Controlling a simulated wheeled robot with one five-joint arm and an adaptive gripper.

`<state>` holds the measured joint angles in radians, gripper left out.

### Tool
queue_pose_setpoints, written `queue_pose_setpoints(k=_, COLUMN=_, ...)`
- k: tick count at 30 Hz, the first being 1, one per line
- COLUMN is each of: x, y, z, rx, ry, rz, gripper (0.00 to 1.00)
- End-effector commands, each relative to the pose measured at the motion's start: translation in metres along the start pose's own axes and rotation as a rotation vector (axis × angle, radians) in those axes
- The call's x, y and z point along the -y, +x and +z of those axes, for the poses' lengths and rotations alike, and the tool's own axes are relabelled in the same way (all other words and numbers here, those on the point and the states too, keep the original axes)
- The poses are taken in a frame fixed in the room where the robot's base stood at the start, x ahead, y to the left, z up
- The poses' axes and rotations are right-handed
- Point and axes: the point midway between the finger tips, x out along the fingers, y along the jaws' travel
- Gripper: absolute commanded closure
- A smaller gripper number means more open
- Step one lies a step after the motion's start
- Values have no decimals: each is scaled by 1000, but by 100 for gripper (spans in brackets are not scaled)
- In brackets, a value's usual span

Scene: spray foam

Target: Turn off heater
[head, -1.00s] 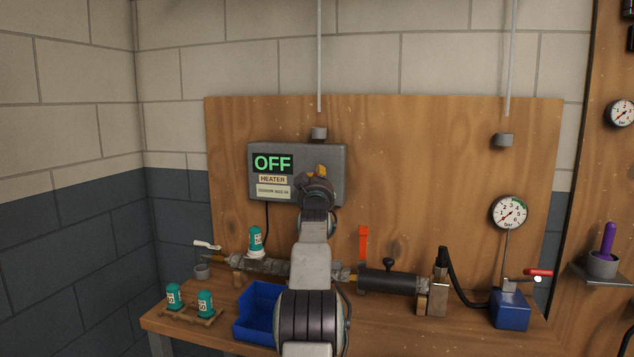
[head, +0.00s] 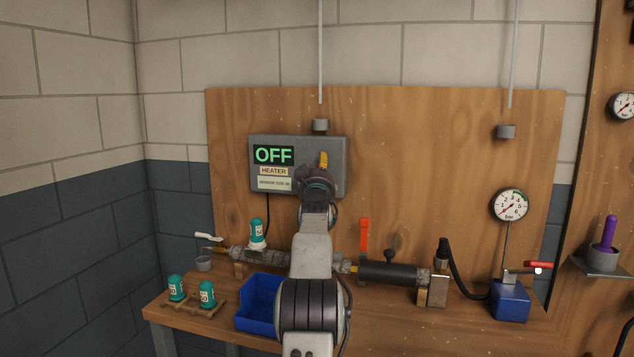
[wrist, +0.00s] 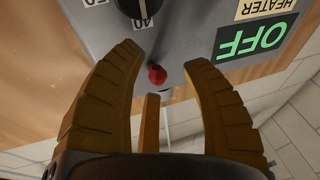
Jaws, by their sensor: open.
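The heater (head: 310,144) is a grey box on the wooden board. Its green display (head: 274,155) reads OFF. In the wrist view the lettering is upside down, and the OFF display (wrist: 255,38) is at upper right. A red round button (wrist: 157,75) and a black dial (wrist: 132,6), with 40 and 50 marked beside it, show on the box. My gripper (wrist: 164,57) is open and empty, its yellow-brown fingers on either side of the button in that view. I cannot tell if they touch the box. In the head view my gripper (head: 323,161) covers the box's right part.
Below is a bench with a blue bin (head: 258,303), teal bottles (head: 207,294), a pipe with an orange lever (head: 364,234), and a blue pump (head: 510,300) with a red handle. A gauge (head: 509,205) is at right.

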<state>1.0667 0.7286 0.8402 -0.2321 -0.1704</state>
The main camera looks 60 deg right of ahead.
Motion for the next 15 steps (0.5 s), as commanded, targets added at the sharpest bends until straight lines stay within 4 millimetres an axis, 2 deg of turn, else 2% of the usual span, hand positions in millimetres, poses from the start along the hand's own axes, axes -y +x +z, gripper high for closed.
queue_pose_setpoints(k=15, x=0, y=-38, z=0, rx=2, ry=0, rz=0, gripper=56)
